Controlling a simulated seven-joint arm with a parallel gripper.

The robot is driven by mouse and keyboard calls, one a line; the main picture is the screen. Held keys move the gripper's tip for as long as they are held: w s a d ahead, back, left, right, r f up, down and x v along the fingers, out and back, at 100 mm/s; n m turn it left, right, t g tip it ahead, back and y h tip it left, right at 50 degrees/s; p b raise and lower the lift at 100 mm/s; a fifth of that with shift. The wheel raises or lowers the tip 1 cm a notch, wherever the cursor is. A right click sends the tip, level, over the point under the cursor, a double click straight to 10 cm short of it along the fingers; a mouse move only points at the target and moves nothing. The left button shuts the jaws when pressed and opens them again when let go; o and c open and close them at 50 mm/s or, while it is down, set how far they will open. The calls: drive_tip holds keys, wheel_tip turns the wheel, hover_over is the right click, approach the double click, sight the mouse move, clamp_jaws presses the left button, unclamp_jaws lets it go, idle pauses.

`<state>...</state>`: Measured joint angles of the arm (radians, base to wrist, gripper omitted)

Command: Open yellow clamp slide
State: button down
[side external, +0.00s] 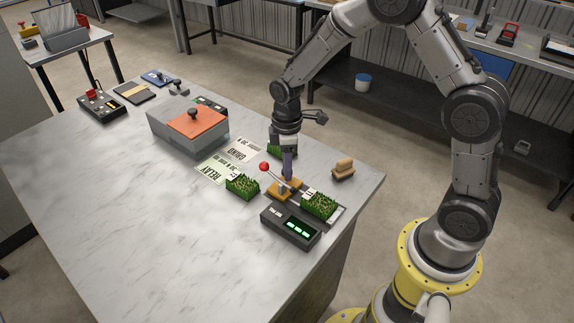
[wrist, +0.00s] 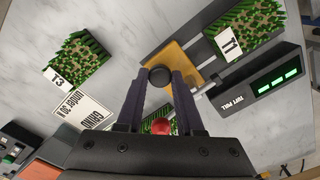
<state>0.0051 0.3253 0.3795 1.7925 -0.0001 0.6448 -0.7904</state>
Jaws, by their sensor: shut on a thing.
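The yellow clamp slide (side external: 280,190) sits on a grey rail on the table, beside a turf piece. In the wrist view, the yellow plate (wrist: 184,62) lies beyond my fingertips and carries a round black knob (wrist: 160,76). My gripper (side external: 288,178) points down at the slide, and its two dark fingers (wrist: 160,88) are shut on the black knob, one on each side. The turf piece tagged T1 (side external: 320,206) lies by the rail, near the front console. A lever with a red ball (side external: 264,166) stands close to the gripper; the ball also shows in the wrist view (wrist: 162,127).
A dark console (side external: 290,226) with green lights stands in front of the slide. Other turf pieces lie left (side external: 242,187) and behind (side external: 275,149). A wooden block (side external: 343,169) stands to the right, and a grey box (side external: 187,132) to the left. The table's left front is clear.

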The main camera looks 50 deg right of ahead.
idle(0.6)
drive_tip(key=shift+s, duration=0.2)
drive_tip(key=c, duration=0.5)
unclamp_jaws()
drive_tip(key=shift+c, duration=0.2)
drive_tip(key=shift+r, duration=0.15)
wheel_tip(320, 180, up, 14)
drive_tip(key=shift+f, duration=0.2)
drive_tip(key=shift+r, duration=0.1)
